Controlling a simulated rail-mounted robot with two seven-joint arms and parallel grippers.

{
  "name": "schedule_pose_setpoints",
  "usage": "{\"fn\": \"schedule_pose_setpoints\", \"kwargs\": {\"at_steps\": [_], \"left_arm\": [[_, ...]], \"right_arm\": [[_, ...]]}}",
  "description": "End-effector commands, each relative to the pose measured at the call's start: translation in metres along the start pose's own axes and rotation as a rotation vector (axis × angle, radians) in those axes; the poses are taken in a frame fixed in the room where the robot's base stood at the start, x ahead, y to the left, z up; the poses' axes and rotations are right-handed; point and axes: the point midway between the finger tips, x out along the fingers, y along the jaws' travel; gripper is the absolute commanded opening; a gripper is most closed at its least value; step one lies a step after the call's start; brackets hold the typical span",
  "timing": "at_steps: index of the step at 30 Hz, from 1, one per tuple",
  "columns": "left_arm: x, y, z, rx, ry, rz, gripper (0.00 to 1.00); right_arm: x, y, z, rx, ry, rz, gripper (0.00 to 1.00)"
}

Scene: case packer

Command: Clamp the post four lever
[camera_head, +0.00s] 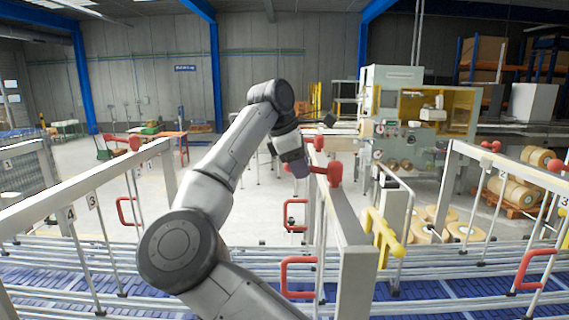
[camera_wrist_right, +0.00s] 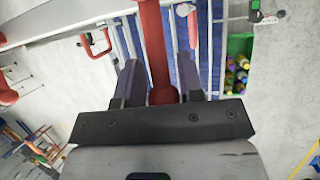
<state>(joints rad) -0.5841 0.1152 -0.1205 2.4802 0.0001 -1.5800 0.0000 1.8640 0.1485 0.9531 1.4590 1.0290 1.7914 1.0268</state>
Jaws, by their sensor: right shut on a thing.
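My right gripper (camera_head: 297,166) is at a red lever (camera_head: 329,173) on top of the middle white frame. In the right wrist view, the red lever (camera_wrist_right: 154,45) runs between the two dark fingers of the right gripper (camera_wrist_right: 157,68), which is shut on it. Number plates 4 (camera_head: 70,213) and 3 (camera_head: 92,202) show on the left frame; no number shows on the gripped lever's post. Another red lever (camera_head: 122,141) lies on top of the left frame. My left gripper is not in view.
White rails (camera_head: 350,205) flank my arm over a blue conveyor (camera_head: 90,280). Red handles (camera_head: 298,277) and a yellow handle (camera_head: 384,238) stick out from the middle frame. A packing machine (camera_head: 395,115) and brown rolls (camera_head: 510,190) stand behind. The right wrist view shows a green crate (camera_wrist_right: 238,47).

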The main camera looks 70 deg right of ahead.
Motion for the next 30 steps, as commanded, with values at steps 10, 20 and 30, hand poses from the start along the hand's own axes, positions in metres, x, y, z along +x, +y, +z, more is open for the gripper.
{"fn": "schedule_pose_setpoints", "kwargs": {"at_steps": [10,20,30], "left_arm": [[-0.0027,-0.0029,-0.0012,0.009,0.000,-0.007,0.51],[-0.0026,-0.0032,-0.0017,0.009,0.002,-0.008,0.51],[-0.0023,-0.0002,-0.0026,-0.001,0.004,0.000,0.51]], "right_arm": [[0.0053,0.0048,0.0104,0.047,-0.010,-0.020,0.00],[0.0058,0.0051,0.0104,0.048,-0.011,-0.019,0.37],[0.0048,0.0050,0.0110,0.048,-0.011,-0.020,0.44]]}}
